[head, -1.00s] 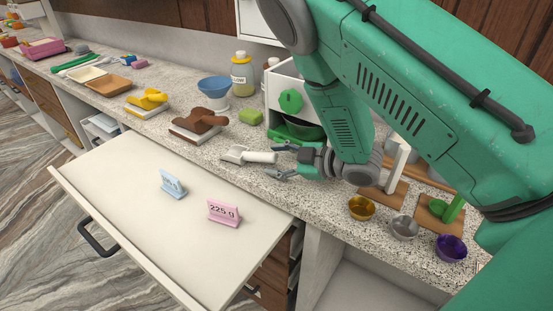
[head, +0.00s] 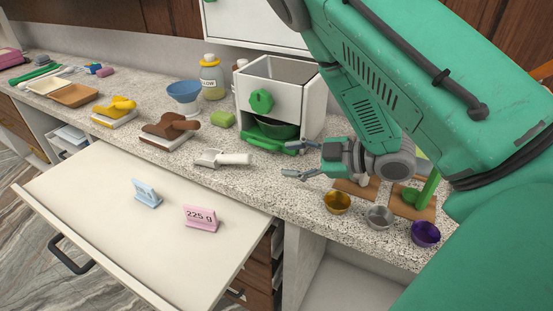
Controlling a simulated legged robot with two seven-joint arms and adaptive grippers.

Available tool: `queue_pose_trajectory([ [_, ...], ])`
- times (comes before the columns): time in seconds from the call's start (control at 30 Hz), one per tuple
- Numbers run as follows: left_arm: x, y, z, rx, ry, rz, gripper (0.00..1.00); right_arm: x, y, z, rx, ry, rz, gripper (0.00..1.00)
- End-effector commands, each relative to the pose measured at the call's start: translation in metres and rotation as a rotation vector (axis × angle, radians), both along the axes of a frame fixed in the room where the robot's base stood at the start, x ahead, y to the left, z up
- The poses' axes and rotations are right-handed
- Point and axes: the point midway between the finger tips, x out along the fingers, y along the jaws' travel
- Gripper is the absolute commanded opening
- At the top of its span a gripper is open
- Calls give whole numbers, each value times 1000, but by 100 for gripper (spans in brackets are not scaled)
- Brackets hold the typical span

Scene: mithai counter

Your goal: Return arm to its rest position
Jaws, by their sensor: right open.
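My right gripper (head: 300,160) is in the head view, over the speckled counter (head: 255,195). Its two fingers point left and are apart, with nothing between them. It is to the right of a small scoop with a white handle (head: 235,159), with a gap between them. My green right arm fills the right side of the view and hides part of the counter behind it. My left gripper does not show.
A white box with a green knob (head: 262,102) stands behind the gripper. Gold (head: 337,203), silver (head: 379,217) and purple (head: 425,234) bowls stand near the counter's front edge. An open drawer panel (head: 110,215) holds a blue sign (head: 147,193) and a pink sign (head: 201,218).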

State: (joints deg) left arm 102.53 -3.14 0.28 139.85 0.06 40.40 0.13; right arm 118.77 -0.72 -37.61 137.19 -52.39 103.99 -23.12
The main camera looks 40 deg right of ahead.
Motion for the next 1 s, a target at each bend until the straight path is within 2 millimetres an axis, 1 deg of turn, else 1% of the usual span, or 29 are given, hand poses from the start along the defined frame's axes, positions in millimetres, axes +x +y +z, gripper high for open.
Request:
queue_pose_trajectory([
  [0.17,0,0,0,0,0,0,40,-5,-2,2,1,-1,-1,43],
  [0.67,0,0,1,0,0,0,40,-4,-3,2,1,-1,-1,43],
  [0.77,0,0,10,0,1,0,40,-4,-3,12,1,-1,-1,43],
  [0.87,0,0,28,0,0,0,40,-4,-3,30,1,-1,-1,43],
  [0.9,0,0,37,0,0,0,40,-4,-3,39,1,-1,-1,43],
  [1.0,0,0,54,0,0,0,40,-4,-3,55,1,-1,-1,43],
])
